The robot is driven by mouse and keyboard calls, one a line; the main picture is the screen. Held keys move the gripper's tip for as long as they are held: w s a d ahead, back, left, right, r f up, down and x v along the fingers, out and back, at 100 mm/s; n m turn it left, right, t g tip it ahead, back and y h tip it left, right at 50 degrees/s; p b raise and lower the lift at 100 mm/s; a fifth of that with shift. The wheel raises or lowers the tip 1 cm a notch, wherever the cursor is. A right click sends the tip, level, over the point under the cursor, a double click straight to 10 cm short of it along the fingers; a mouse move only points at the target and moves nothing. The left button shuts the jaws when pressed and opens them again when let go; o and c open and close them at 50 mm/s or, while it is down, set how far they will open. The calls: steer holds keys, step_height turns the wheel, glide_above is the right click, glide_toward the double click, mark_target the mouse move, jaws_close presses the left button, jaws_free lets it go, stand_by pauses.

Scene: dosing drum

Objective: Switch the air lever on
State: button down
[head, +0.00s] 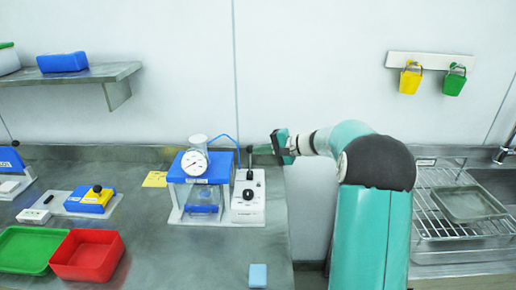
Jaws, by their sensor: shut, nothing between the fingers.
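A white control box (256,206) stands on the grey counter beside the blue-topped dosing unit (201,168). A thin dark upright lever (249,165) rises at the back of the box, and a black round knob (248,194) sits lower on its front part. Which of the two is the air lever I cannot tell for certain. My gripper (256,150) comes in from the right, shut and empty, with its tips close to the top of the upright lever. Whether they touch it I cannot tell.
A yellow note (155,179), a red tray (87,256) and a green tray (30,249) lie further left. A light-blue block (258,275) is at the front. A drying rack (440,215) is right.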

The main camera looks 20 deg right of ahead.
mark_target(250, 161)
steer(key=w+d+f+m+t, duration=0.1)
steer(key=w+d+f+t, duration=0.1)
steer(key=d, duration=0.3)
steer(key=w+d+f+m+t, duration=0.1)
steer(key=w+d+f+m, duration=0.1)
steer(key=d, duration=0.3)
steer(key=shift+w+d+f+t, duration=0.2)
steer(key=shift+d+f+t, duration=0.05)
steer(key=shift+d+t, duration=0.15)
steer(key=shift+a, duration=0.1)
steer(key=w+a, duration=0.4)
steer(key=a, duration=0.4)
steer(key=shift+w, duration=0.3)
steer(key=shift+a, duration=0.1)
